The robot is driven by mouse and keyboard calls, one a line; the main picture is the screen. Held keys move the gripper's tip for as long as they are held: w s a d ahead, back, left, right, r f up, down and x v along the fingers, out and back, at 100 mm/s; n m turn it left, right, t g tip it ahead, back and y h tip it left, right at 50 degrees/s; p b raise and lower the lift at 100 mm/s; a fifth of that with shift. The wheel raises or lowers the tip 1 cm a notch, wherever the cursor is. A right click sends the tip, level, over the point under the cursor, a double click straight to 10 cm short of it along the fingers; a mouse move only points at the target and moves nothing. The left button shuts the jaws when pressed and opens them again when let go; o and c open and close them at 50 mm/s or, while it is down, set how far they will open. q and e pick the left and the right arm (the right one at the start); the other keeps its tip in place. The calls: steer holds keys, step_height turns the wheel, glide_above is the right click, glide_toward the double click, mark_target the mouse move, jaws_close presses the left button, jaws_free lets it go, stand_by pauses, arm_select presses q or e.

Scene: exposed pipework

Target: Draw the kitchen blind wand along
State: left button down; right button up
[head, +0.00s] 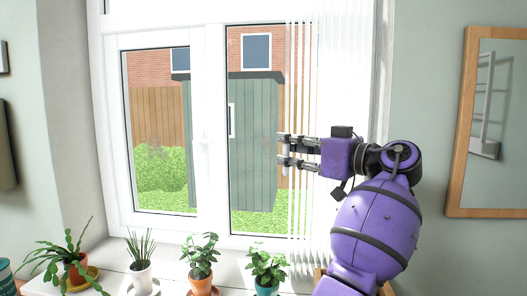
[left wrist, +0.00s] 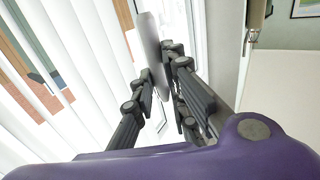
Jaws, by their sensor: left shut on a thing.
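The kitchen blind (head: 345,60) has white vertical slats, bunched at the right side of the window, with several thinner, spaced slats at their left edge. My left gripper (head: 284,150) is in front of the right window pane, at the left edge of the slats, with its fingers pointing left. In the left wrist view, my left gripper (left wrist: 160,84) is shut on the pale, slim wand (left wrist: 150,45), which runs up between the fingers. The blind slats (left wrist: 75,85) show to the left there. The wand is hard to tell from the slats in the head view. My right gripper is not in view.
Potted plants stand along the sill below: a spiky one (head: 141,250), a leafy one in terracotta (head: 201,262), one in a teal pot (head: 268,268) and an aloe-like one (head: 72,262). A wood-framed mirror (head: 455,150) hangs at right. The left window pane (head: 160,130) is uncovered.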

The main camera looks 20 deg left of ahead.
arm_select(q)
steer(key=d, duration=0.2)
steer(key=w+d, duration=0.1)
steer(key=shift+d+r, duration=0.2)
steer(key=shift+d, duration=0.2)
steer(key=c, duration=2)
jaws_free()
steer(key=shift+f, duration=0.15)
steer(key=v, duration=1.2)
steer(key=shift+s, duration=0.1)
